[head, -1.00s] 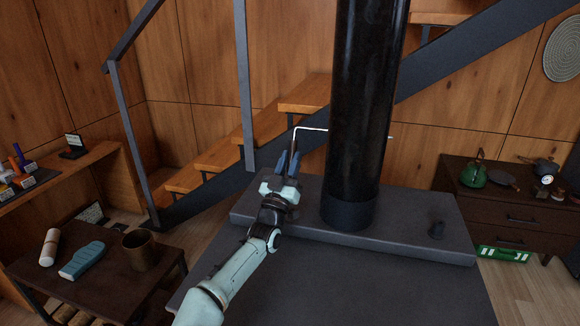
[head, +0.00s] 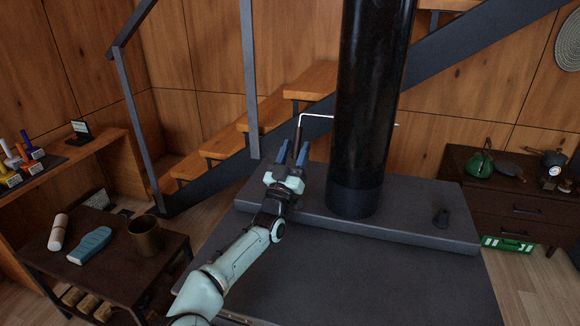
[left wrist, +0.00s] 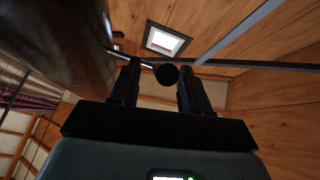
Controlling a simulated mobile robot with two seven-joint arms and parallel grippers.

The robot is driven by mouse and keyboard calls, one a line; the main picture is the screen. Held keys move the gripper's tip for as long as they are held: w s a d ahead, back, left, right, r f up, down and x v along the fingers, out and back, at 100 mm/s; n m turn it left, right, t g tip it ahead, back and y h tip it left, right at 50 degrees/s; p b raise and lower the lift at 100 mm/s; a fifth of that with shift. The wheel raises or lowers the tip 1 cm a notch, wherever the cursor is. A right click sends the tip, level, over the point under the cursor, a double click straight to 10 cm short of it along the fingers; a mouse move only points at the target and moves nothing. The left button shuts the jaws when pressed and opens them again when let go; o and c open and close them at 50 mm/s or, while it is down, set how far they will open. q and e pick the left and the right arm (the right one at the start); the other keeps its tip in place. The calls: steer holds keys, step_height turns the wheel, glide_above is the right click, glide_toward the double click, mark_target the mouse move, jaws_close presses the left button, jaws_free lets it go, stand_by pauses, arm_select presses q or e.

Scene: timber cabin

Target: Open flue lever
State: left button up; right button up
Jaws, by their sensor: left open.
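The flue lever is a thin pale rod (head: 316,116) coming out of the left side of the black flue pipe (head: 364,100). It bends down into a dark handle (head: 298,133). My left gripper (head: 292,152) is open, fingers pointing up and away, just below and in front of the handle. In the left wrist view, the handle's round dark end (left wrist: 166,75) shows between the two open fingertips (left wrist: 158,82), with gaps on both sides. The fingers are not closed on it. The pipe fills the upper left there. My right gripper is not in view.
Stairs (head: 245,120) with a metal railing (head: 250,80) stand behind. A low table (head: 110,275) at left holds a mug (head: 145,236). A dresser (head: 520,205) is at right.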

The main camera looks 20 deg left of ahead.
arm_select(q)
steer(key=v, duration=0.4)
steer(key=shift+s+a+f, duration=0.1)
steer(key=shift+s+f, duration=0.1)
steer(key=shift+s, duration=0.2)
steer(key=shift+v, duration=0.85)
